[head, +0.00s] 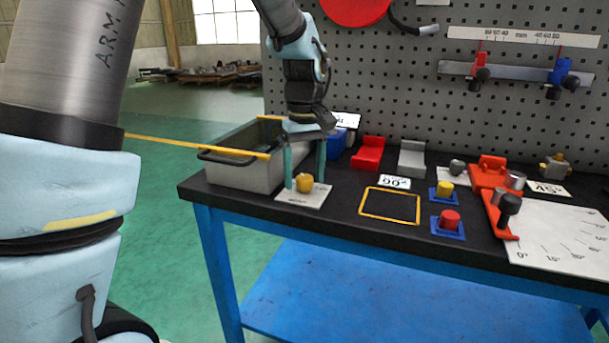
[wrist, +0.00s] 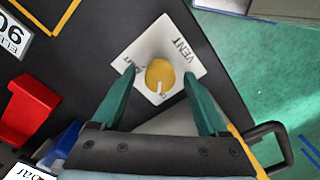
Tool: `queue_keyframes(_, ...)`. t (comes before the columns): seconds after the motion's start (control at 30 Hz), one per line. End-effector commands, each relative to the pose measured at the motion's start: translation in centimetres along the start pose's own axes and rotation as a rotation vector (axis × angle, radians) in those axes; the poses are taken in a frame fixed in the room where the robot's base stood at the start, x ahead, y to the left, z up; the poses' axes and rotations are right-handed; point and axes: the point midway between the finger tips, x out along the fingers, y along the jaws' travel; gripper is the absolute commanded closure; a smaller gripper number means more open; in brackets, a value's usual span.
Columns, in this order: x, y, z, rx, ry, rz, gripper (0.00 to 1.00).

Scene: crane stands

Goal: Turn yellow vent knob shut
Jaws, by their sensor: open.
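The yellow vent knob (head: 304,183) sits on a white plate (head: 318,196) at the front left of the black bench top. In the wrist view the knob (wrist: 160,74) is round with a pale pointer mark on its lower part, and the plate (wrist: 190,62) reads "VENT"; other lettering on it is partly hidden. My gripper (head: 305,178) points down over the knob, its two green fingers apart, one on each side. In the wrist view the fingertips (wrist: 160,70) flank the knob with gaps; no contact shows.
A grey bin (head: 240,172) with a black handle stands just left of the knob. A red block (head: 369,155), a grey block (head: 411,160), an empty yellow-edged frame (head: 390,219), and yellow (head: 444,188) and red (head: 449,219) buttons lie to the right. A pegboard (head: 400,90) stands behind.

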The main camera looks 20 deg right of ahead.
Motion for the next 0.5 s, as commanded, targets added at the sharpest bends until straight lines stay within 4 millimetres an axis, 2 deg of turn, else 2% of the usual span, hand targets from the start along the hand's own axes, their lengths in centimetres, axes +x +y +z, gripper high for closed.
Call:
queue_keyframes(0.33, 0.46, -0.01, -0.01, 0.0, 0.001, 0.0, 0.23)
queue_keyframes(0.5, 0.45, -0.01, -0.01, 0.0, 0.001, 0.0, 0.41)
